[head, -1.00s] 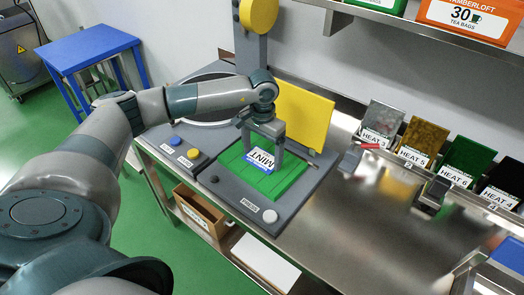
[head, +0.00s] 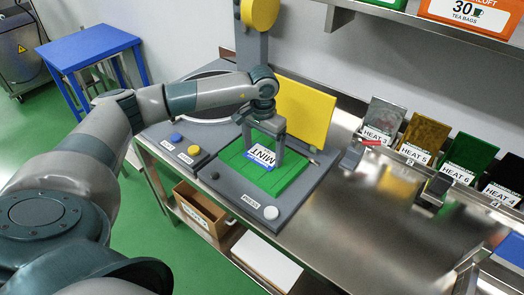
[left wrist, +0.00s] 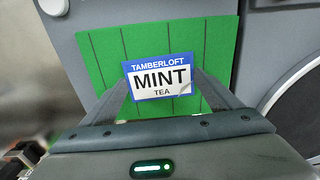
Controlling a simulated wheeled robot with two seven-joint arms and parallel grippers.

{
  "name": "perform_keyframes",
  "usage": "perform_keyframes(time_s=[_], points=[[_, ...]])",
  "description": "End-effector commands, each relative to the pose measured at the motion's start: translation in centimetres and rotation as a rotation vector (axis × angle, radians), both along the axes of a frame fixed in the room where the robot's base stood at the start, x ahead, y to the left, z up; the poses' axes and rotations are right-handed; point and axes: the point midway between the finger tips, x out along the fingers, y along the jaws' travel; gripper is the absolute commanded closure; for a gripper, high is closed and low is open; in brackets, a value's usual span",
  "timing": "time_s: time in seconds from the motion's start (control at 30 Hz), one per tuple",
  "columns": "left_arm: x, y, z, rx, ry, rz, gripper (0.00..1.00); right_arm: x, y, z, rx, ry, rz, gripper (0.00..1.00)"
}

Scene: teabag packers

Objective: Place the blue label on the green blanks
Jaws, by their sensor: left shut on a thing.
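The blue label (head: 262,158), with a white panel reading MINT, is between the fingers of my left gripper (head: 264,156). It is over the green blanks (head: 284,178) on the grey press bed. In the left wrist view, the label (left wrist: 160,80) reads TAMBERLOFT MINT TEA and its lower right corner looks curled. The fingers of my left gripper (left wrist: 163,90) are at its two sides. The green blanks (left wrist: 104,52) spread behind it as one sheet with dark lines. I cannot tell whether the label touches the blanks. My right gripper is out of view.
A yellow plate (head: 304,112) stands upright behind the blanks. A white PRESS button (head: 271,213) is at the bed's front. Blue and yellow buttons (head: 194,150) sit to the left. Several HEAT-marked plates (head: 467,158) stand at right. The steel counter (head: 345,225) has bare room in front.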

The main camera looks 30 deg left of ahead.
Motion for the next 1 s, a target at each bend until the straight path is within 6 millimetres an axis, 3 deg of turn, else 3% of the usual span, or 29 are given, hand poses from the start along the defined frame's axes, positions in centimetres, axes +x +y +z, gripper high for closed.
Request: perform_keyframes(time_s=[0.03,0.07,0.1,0.13,0.57,0.87,1.0], points=[[-0.8,-0.2,-1.6,0.006,0.027,-0.005,0.36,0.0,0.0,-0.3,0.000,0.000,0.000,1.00],[-0.8,-0.2,-1.6,0.006,0.027,-0.005,0.36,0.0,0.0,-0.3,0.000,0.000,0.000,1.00],[-0.8,-0.2,-1.7,0.005,0.027,-0.005,0.06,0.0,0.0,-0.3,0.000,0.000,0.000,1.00],[-0.8,-0.2,-1.7,0.005,0.027,-0.005,0.00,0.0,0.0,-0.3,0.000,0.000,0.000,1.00],[-0.8,-0.4,-1.5,0.002,0.026,-0.007,0.00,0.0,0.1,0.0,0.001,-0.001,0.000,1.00],[-0.8,-0.5,0.0,0.001,0.026,-0.009,0.00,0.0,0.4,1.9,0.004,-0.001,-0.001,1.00],[-0.6,-0.3,1.5,0.002,0.019,-0.008,0.00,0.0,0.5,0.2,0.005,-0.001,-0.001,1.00]])
